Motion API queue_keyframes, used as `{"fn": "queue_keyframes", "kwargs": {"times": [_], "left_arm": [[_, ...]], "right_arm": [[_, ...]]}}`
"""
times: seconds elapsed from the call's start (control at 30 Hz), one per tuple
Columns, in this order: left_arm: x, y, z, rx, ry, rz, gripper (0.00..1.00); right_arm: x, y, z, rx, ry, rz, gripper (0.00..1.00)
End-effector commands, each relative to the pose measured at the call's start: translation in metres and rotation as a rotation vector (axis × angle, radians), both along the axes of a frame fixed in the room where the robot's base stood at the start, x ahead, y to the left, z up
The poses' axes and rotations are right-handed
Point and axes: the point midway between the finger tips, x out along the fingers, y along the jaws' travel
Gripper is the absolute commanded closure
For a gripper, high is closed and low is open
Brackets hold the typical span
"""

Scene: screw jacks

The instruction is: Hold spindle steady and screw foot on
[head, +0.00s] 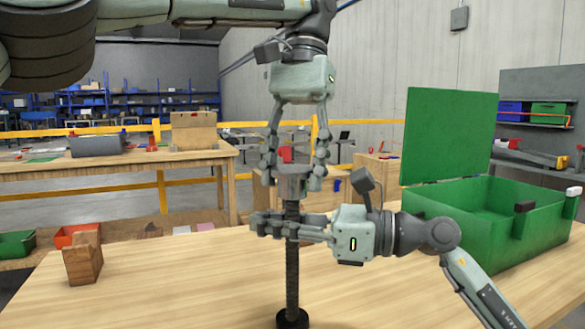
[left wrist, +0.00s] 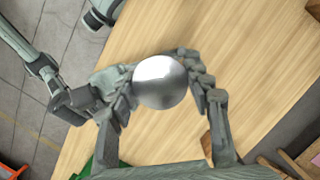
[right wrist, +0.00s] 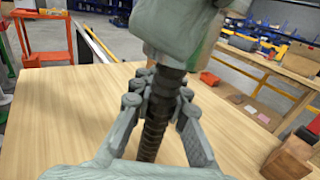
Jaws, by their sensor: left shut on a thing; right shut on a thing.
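The spindle (head: 292,270) is a dark threaded rod standing upright over the table, with a round black end (head: 292,318) at its bottom. The foot (head: 293,186) is a grey metal piece at the spindle's top; from above, in the left wrist view, it is a shiny round disc (left wrist: 160,82). My left gripper (head: 293,176) points down from above, its fingers shut on the foot. My right gripper (head: 278,226) comes in level from the right, shut on the spindle below the foot; the right wrist view shows the thread (right wrist: 155,135) between its fingers. How far the foot sits on the thread is hidden.
An open green case (head: 480,215) with its lid up stands at the right of the table. A wooden block (head: 82,260) stands at the left. The wooden tabletop (head: 170,270) between block and spindle is clear. Another workbench (head: 150,160) stands behind.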

Motion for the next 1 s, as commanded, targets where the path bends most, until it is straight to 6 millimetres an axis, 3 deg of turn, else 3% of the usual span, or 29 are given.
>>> {"fn": "queue_keyframes", "kwargs": {"times": [0.17, 0.2, 0.37, 0.77, 0.87, 1.0], "left_arm": [[-0.001, 0.000, 0.001, -0.003, 0.001, 0.001, 0.91], [-0.001, 0.000, 0.001, -0.003, 0.001, 0.001, 0.49], [0.000, 0.000, 0.001, -0.002, 0.001, 0.002, 0.30], [-0.004, 0.001, 0.008, 0.009, -0.015, 0.055, 0.33], [-0.012, 0.003, 0.023, 0.033, -0.046, 0.174, 0.33], [-0.023, 0.003, 0.040, 0.087, -0.100, 0.465, 0.33]], "right_arm": [[0.001, 0.000, -0.001, -0.001, 0.001, -0.001, 1.00], [0.001, 0.000, -0.001, -0.001, 0.001, -0.001, 1.00], [0.001, 0.000, -0.001, -0.001, 0.001, -0.001, 1.00], [0.000, 0.000, -0.001, -0.001, 0.000, -0.001, 1.00], [0.000, 0.000, -0.001, -0.001, 0.000, -0.001, 1.00], [0.000, 0.000, -0.001, -0.001, 0.000, -0.001, 1.00]]}}
